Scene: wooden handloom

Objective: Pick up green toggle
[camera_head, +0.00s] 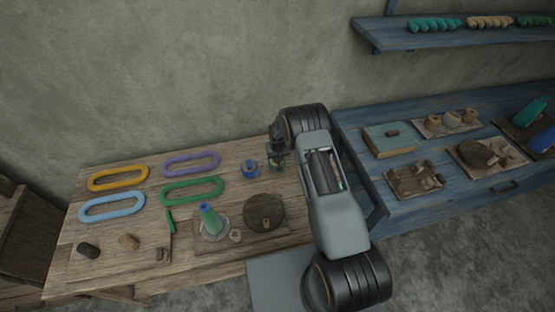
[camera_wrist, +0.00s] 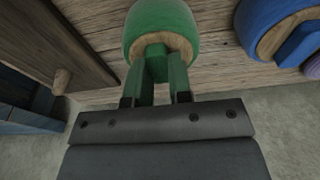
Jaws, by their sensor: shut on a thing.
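The green toggle (camera_wrist: 160,22) is in the wrist view, a rounded green body with a pale wooden end and a narrow green piece facing me. My gripper (camera_wrist: 159,76) is shut on that narrow piece, with one finger on each side. In the head view my gripper (camera_head: 277,160) is low at the right end of the wooden table, right of a similar blue piece (camera_head: 250,169). The toggle is mostly hidden there by my gripper. I cannot tell whether it touches the table.
The blue piece also shows at upper right in the wrist view (camera_wrist: 262,22). Yellow, purple, blue and green rings lie left on the table (camera_head: 130,235). A green-tipped cone (camera_head: 210,220) and a round dark wooden disc (camera_head: 264,213) stand nearer. A blue bench (camera_head: 375,185) stands right.

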